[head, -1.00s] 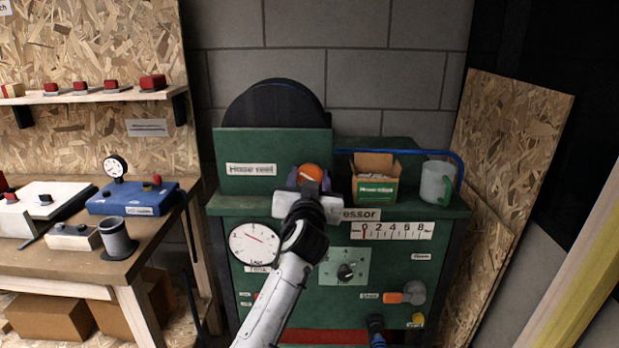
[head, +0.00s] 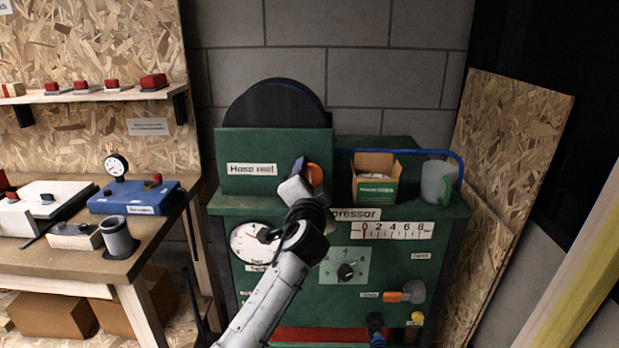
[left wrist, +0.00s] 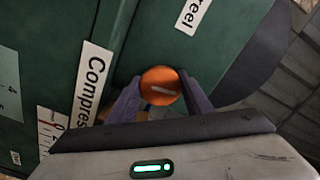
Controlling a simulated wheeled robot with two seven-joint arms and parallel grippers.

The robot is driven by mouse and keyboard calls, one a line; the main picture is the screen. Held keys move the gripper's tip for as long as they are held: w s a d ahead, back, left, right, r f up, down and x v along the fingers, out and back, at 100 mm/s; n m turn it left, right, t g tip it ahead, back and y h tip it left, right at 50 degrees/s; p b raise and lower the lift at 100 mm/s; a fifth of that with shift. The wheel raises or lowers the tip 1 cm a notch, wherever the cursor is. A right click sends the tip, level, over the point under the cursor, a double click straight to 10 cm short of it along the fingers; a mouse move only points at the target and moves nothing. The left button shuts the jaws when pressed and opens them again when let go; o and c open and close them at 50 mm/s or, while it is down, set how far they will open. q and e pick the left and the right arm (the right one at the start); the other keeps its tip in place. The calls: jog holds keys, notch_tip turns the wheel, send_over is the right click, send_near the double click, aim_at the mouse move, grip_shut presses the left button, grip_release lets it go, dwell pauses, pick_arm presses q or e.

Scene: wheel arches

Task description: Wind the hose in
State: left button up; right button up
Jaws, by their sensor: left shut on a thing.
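The hose reel, a green housing (head: 235,150) labelled "Hose reel" with a dark drum (head: 275,105) behind it, stands on the green compressor cabinet (head: 290,270). An orange round knob (head: 315,174) sits at the housing's right side; it also shows in the left wrist view (left wrist: 158,84). My left gripper (head: 306,172) is shut on the orange knob, with a purple finger on each side of it (left wrist: 160,95). A blue hose (head: 430,152) runs right from the housing and bends down behind a grey-green mug. My right gripper is not clearly in view.
An open cardboard box (head: 376,180) and the mug (head: 437,182) stand on the cabinet right of the knob. The cabinet front has a gauge, a dial (head: 345,271), and an orange-handled lever (head: 405,293). A workbench (head: 90,262) with instruments is at the left.

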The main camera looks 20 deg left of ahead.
pick_arm(q)
jog(key=shift+m, duration=0.7)
jog(key=o, duration=1.1)
jog(key=shift+c, duration=0.2)
jog(key=shift+s, duration=0.1)
jog(key=b+v, duration=0.1)
jog(key=v, duration=0.9)
